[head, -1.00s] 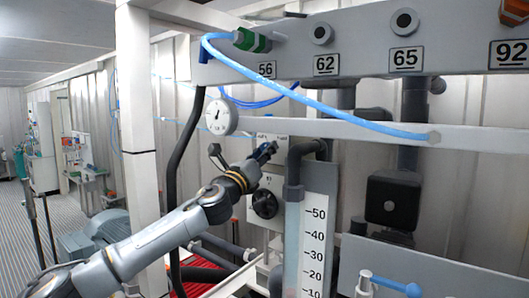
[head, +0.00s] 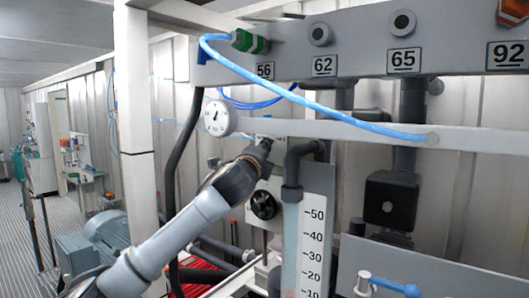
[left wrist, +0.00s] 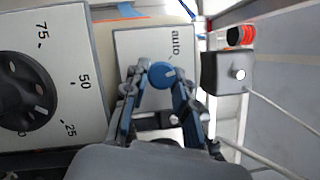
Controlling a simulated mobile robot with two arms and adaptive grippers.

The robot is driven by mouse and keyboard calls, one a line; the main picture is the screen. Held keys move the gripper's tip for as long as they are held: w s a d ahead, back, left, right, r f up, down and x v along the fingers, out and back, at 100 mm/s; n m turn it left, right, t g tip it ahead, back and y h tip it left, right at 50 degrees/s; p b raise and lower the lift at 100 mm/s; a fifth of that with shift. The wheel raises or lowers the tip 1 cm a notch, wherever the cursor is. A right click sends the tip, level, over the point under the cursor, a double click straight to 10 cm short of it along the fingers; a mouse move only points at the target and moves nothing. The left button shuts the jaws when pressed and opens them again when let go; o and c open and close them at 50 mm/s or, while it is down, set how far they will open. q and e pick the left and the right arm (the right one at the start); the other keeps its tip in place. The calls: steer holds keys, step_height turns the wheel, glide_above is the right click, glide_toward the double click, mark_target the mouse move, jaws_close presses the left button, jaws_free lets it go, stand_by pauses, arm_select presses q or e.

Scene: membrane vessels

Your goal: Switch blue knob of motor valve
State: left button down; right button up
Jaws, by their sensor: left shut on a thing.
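In the head view my left gripper (head: 262,148) reaches up to the panel below the grey rail and hides the knob. My right gripper is in neither view.
A black dial (head: 263,204) with numbers is below the gripper. It is large at left in the left wrist view (left wrist: 25,92). A round gauge (head: 217,117), a blue hose (head: 310,98), a grey rail (head: 350,130) and a scaled tube (head: 290,245) are close around.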

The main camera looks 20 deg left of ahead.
arm_select(q)
steer(key=n+g, duration=0.1)
steer(key=n, duration=0.3)
steer(key=shift+r+n+g+y, duration=0.2)
steer(key=shift+n+g+y, duration=0.1)
steer(key=shift+g, duration=0.1)
stand_by(0.4)
steer(key=c, duration=1.1)
jaws_free()
steer(key=shift+o, duration=0.2)
steer(key=s, duration=1.2)
steer(key=shift+d+r, duration=0.15)
steer(key=shift+d, duration=0.05)
